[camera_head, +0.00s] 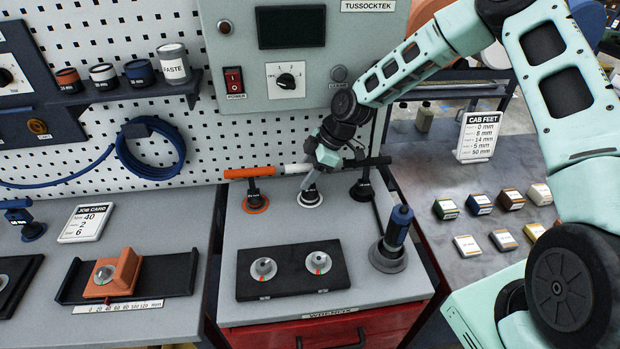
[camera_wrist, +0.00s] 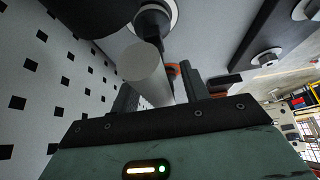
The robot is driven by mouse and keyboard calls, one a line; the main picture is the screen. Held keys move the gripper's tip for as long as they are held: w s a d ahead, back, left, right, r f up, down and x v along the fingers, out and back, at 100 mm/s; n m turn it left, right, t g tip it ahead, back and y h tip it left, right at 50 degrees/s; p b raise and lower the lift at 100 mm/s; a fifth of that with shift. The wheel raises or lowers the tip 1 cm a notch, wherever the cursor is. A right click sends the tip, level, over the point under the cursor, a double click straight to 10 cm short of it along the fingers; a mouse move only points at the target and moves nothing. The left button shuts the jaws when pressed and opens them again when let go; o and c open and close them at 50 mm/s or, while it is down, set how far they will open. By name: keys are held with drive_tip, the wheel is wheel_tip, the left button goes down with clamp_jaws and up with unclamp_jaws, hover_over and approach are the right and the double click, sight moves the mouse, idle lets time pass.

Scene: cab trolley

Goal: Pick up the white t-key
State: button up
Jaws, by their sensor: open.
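The white t-key (camera_head: 294,169) stands upright in the row at the back of the trolley top, between an orange t-key (camera_head: 247,173) and a black t-key (camera_head: 374,162). Its dark stem rises from a white round base (camera_head: 310,199). My gripper (camera_head: 320,166) is at the white crossbar and hides its right part. In the wrist view the bar's pale round end (camera_wrist: 138,62) points toward the camera, and the bar runs between the two dark fingers of my open gripper (camera_wrist: 160,92). Whether a finger touches the bar cannot be told.
A black plate with two grey knobs (camera_head: 292,271) lies in front. A blue-handled tool (camera_head: 397,228) stands in a grey base at the right. The perforated panel (camera_head: 120,110) and grey control box (camera_head: 285,55) rise close behind the t-keys.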

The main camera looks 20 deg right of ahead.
drive_tip(key=shift+a+f, duration=0.1)
drive_tip(key=shift+f, duration=0.05)
clamp_jaws()
